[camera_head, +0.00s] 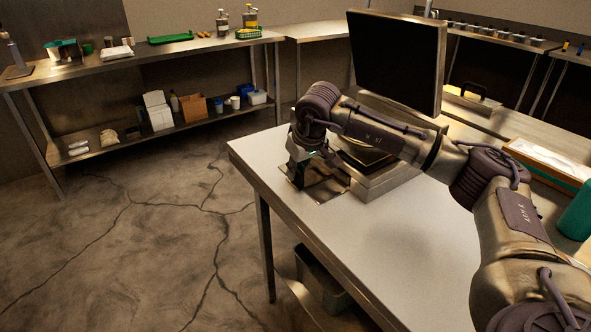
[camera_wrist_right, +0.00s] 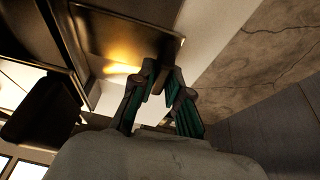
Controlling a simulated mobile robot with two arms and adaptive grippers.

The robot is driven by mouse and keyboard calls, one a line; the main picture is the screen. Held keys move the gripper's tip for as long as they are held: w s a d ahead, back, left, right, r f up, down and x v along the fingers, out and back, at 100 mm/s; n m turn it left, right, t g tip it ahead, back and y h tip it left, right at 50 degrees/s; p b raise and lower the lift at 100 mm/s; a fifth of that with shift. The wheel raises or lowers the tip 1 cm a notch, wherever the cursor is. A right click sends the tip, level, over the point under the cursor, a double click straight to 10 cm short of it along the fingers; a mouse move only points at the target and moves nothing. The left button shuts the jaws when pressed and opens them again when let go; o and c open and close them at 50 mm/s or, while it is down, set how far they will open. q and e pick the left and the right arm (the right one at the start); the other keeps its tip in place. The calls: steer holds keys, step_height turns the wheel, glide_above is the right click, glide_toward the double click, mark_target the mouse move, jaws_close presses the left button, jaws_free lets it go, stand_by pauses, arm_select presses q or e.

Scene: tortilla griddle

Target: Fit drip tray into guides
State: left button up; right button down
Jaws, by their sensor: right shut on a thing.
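The drip tray (camera_head: 326,186) is a dark, shallow metal tray at the front of the griddle (camera_head: 378,182). My right gripper (camera_head: 297,172) is at the tray's near left edge, partly hidden by its own wrist. In the right wrist view, the gripper's fingers (camera_wrist_right: 160,80) are closed on the edge of the tray (camera_wrist_right: 120,35), which shows a bright reflection. The griddle is a low metal box with its dark square lid (camera_head: 398,58) raised. My arm covers part of the griddle, and the guides cannot be made out. My left gripper is out of view.
The white-topped table (camera_head: 420,240) is clear in front of the griddle; its left edge is close to the tray. A wooden-framed white tray (camera_head: 550,160) and a green object (camera_head: 578,212) are at the right. A shelved bench (camera_head: 150,66) stands at the back left.

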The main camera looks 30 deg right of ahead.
steer(key=shift+d+r, duration=0.1)
steer(key=shift+d, duration=0.2)
stand_by(0.5)
steer(key=c, duration=1.1)
jaws_free()
steer(key=shift+d, duration=0.15)
steer(key=v, duration=1.2)
